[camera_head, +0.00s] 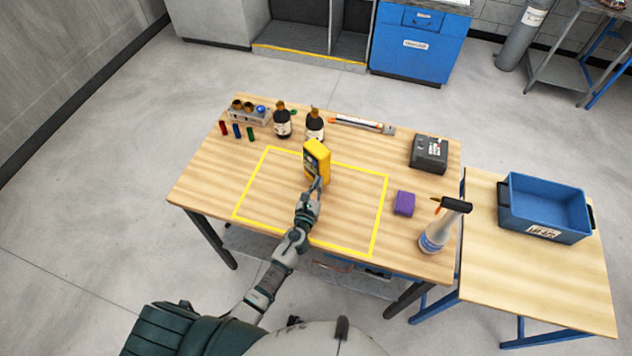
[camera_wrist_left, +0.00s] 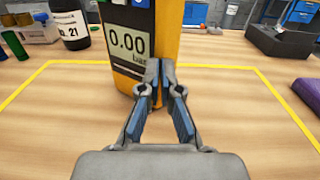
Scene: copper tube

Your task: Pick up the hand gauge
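The hand gauge (camera_head: 316,161) is a yellow, box-shaped device with a dark front. It stands upright near the top of the yellow outlined area on the wooden table. In the left wrist view the gauge (camera_wrist_left: 176,38) fills the upper middle, its display reads 0.00, and its top is cut off. My left gripper (camera_head: 317,184) is at the near side of the gauge, low by its front corner. In the left wrist view its fingertips (camera_wrist_left: 161,80) are drawn together in front of that corner, with no clear grip on it. My right gripper is out of view.
Two dark bottles (camera_head: 283,122) and a vial rack (camera_head: 249,112) stand behind the gauge at left. A purple block (camera_head: 404,203), a spray bottle (camera_head: 437,232) and a dark device (camera_head: 428,153) are at right. A blue bin (camera_head: 543,210) sits on the side table.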

